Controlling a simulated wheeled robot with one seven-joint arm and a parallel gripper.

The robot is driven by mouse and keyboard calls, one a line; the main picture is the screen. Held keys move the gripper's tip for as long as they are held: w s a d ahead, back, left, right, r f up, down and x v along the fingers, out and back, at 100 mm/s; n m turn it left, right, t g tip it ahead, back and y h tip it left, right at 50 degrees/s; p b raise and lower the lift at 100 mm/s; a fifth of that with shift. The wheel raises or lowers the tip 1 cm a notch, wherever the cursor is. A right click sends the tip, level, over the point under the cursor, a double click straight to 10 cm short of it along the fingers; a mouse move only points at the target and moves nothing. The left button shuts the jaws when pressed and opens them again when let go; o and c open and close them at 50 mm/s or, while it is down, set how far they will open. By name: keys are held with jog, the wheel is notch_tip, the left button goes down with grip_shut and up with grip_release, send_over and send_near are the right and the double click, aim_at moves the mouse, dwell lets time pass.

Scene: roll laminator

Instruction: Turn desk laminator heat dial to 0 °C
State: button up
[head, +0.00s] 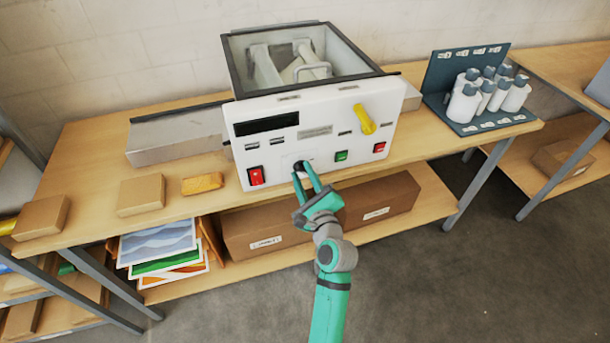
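The desk laminator (270,157) is a white-fronted machine with an open-topped bin, standing on the wooden bench. The display (266,125) is dark.
White bottles (463,103) stand on a rack at right. Cardboard boxes (141,195) lie at left.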

jog(key=shift+w, duration=0.1)
grip_shut()
jog(key=shift+d, duration=0.15)
